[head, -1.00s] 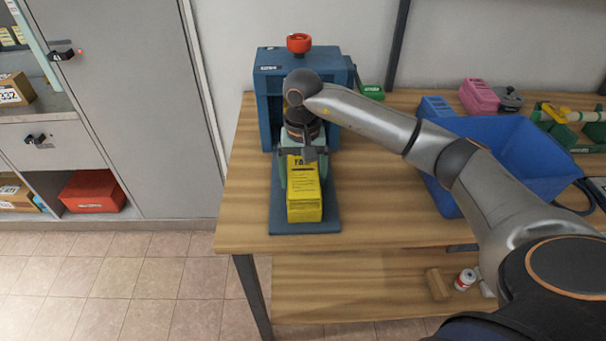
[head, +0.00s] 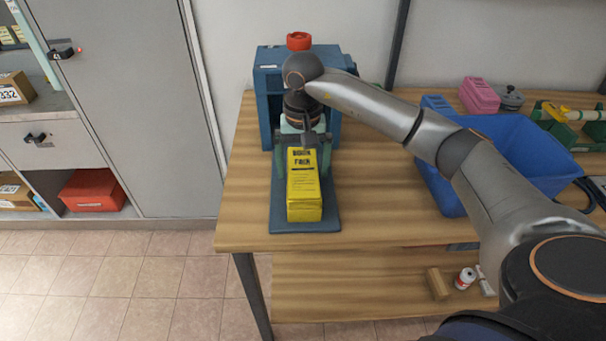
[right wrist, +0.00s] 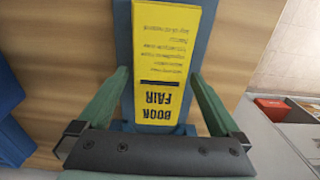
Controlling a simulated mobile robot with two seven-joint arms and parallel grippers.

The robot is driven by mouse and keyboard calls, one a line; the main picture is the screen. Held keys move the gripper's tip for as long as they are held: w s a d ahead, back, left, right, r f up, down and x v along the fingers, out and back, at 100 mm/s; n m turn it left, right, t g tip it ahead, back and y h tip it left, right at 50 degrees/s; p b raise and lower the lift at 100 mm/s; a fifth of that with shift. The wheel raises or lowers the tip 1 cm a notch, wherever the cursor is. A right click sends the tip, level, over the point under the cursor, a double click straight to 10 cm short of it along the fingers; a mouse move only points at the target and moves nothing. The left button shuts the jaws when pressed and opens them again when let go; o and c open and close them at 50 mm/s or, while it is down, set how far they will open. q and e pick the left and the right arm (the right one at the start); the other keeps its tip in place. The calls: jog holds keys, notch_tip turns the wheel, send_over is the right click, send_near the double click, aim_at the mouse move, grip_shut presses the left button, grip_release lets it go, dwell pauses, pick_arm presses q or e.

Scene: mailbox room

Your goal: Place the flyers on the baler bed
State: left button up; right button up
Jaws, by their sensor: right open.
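The flyers are a yellow stack marked "BOOK FAIR" (head: 304,188), lying on the blue baler bed (head: 331,217) in front of the blue baler press (head: 268,90). My right gripper (head: 303,150) is at the rear end of the stack, its green fingers spread. In the right wrist view the stack (right wrist: 172,60) lies between the open fingers (right wrist: 160,95), with a gap on each side. The far end of the stack towards the press is partly hidden by my right gripper. My left gripper is not in view.
A blue bin (head: 530,150) stands on the wooden table (head: 245,205) to the right, behind my right arm. Pink (head: 479,95) and green items are at the back. A grey cabinet (head: 150,110) is on the left. The table's left front corner is clear.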

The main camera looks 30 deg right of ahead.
notch_tip(320, 180, up, 9)
jog(key=shift+r, duration=0.15)
